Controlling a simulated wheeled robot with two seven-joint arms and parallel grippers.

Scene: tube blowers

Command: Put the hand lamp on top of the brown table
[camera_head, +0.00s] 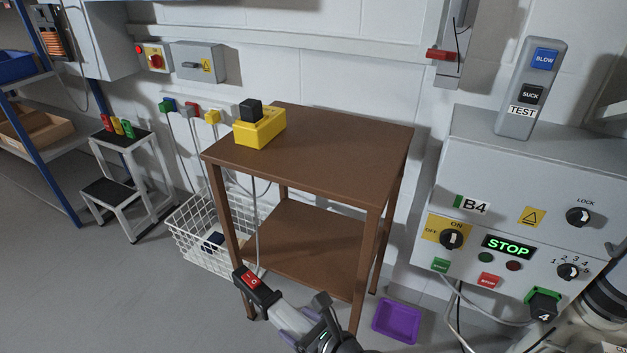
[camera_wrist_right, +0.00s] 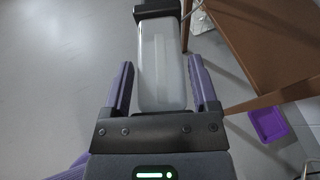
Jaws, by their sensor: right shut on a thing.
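The hand lamp (camera_head: 276,310) has a pale tube body and a dark end cap with a red switch. My right gripper (camera_head: 313,335) is shut around its tube, and the lamp is held in front of the table and below the tabletop. In the right wrist view the lamp's tube (camera_wrist_right: 162,65) sits between the two purple fingers of my right gripper (camera_wrist_right: 163,85). The brown table (camera_head: 330,155) has a top and a lower shelf. A cable runs up from the lamp's dark end past the table's front. My left gripper is not in view.
A yellow box with a black block (camera_head: 262,127) stands at the tabletop's left; the rest of the top is clear. A white wire basket (camera_head: 200,235) is left of the table. A purple tray (camera_head: 397,320) lies on the floor at right. A grey control cabinet (camera_head: 530,200) stands at right.

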